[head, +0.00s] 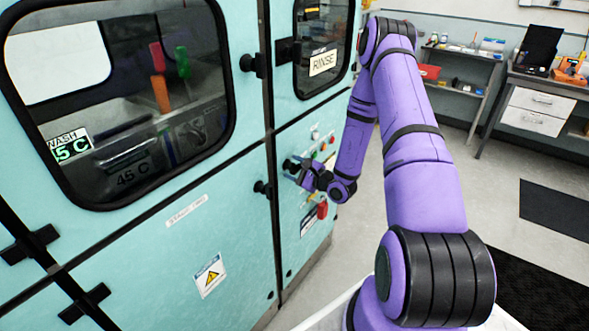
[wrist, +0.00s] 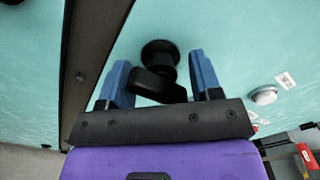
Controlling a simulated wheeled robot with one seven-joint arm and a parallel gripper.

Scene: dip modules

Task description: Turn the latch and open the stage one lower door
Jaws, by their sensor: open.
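The stage one lower door (head: 235,225) is a teal panel with a small label, closed in the head view. A black latch (head: 262,187) sits near its right edge, left of the dark seam. My gripper (head: 298,170) is at the panel right of that seam. In the wrist view my gripper (wrist: 160,78) is open, with one blue finger on each side of a black latch (wrist: 158,72). A gap shows beside the lever at the left finger; contact at the right finger is unclear.
A dark vertical seam (wrist: 95,60) runs left of the latch in the wrist view. A white round button (wrist: 264,96) is to the right. The control panel has a red switch (head: 322,209). Open floor (head: 370,215) lies right of the machine.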

